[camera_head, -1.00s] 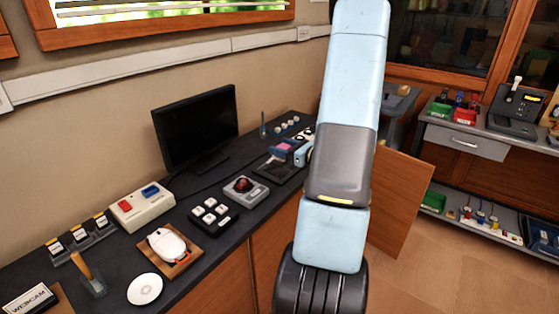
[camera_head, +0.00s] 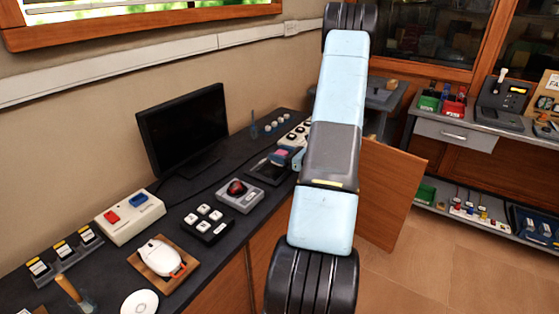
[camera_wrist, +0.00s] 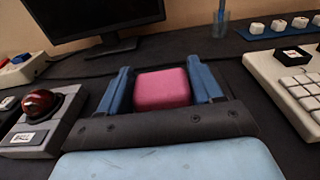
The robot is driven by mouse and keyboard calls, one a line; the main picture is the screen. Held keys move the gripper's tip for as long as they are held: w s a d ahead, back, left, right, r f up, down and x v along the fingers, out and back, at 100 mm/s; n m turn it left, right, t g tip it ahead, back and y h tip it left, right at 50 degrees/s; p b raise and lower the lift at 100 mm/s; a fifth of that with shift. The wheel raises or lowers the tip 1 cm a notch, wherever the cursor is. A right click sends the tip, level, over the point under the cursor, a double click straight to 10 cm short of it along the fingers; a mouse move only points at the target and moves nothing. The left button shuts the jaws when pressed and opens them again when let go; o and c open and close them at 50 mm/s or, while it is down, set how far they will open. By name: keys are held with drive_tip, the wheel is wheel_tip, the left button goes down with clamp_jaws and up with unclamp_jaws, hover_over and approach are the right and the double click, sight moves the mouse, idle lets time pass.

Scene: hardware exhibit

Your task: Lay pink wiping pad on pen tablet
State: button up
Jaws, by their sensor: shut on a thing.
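The pink wiping pad (camera_wrist: 163,88) is held between the two blue fingers of my gripper (camera_wrist: 163,90), which touch or nearly touch its sides in the wrist view. In the head view the pad (camera_head: 280,154) shows small beside my arm, over the far part of the counter. The dark pen tablet (camera_head: 266,172) lies flat on the counter, just below the pad in that picture. My arm hides most of the gripper there. I cannot tell how high the pad is above the tablet. In the wrist view I cannot make out the tablet's outline.
A red trackball (camera_wrist: 35,105) on a grey base stands left of the gripper in the wrist view. A white keyboard device (camera_wrist: 290,80) is to the right. A black monitor (camera_head: 183,125) and a pen cup (camera_wrist: 221,25) stand behind. A keypad (camera_head: 208,222) sits nearer.

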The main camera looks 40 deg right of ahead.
drive_tip(key=shift+a+f, duration=0.1)
drive_tip(key=shift+f, duration=1.25)
drive_tip(key=shift+f, duration=0.1)
drive_tip(key=o, duration=1.1)
drive_tip(key=shift+s, duration=0.1)
drive_tip(key=shift+o, duration=0.2)
